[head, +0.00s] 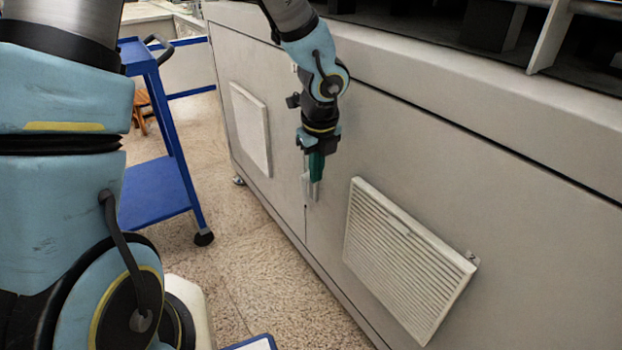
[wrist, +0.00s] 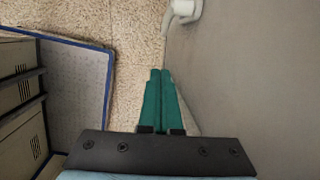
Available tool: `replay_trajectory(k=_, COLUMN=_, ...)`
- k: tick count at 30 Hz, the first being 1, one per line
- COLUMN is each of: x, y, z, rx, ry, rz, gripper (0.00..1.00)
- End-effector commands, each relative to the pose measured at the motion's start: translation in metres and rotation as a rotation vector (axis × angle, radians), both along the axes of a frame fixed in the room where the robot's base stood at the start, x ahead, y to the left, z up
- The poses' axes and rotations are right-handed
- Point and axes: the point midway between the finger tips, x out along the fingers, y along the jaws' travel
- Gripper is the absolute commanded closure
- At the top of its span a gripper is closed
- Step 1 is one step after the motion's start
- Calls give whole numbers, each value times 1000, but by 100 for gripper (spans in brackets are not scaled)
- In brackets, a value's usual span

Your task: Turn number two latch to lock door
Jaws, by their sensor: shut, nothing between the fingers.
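My gripper (head: 316,178) points down in front of the grey cabinet door (head: 330,120), with its green fingers shut and empty. In the wrist view the fingers (wrist: 161,73) lie together, beside the grey panel. A light grey latch handle (wrist: 183,14) shows at the top of the wrist view, on the panel, ahead of the fingertips and apart from them in the picture. In the head view the latch (head: 308,189) is partly hidden behind my fingers, by the door seam. I cannot see a number on it. Whether the fingers touch it is unclear in the head view.
A louvred vent (head: 405,255) stands out from the panel at right, and a pale plate (head: 251,128) is at left. A blue cart (head: 155,192) stands left on the speckled floor (head: 240,245). A blue-edged tray (wrist: 78,85) is left in the wrist view.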

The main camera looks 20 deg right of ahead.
Motion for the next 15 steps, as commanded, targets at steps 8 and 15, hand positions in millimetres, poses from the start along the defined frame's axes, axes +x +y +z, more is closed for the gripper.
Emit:
replay_trajectory(k=8, x=8, y=-1, z=-58, rx=2, ry=3, rz=5, gripper=100)
replay_trajectory(k=15, x=22, y=-2, z=-97, rx=0, ry=2, rz=10, gripper=100)
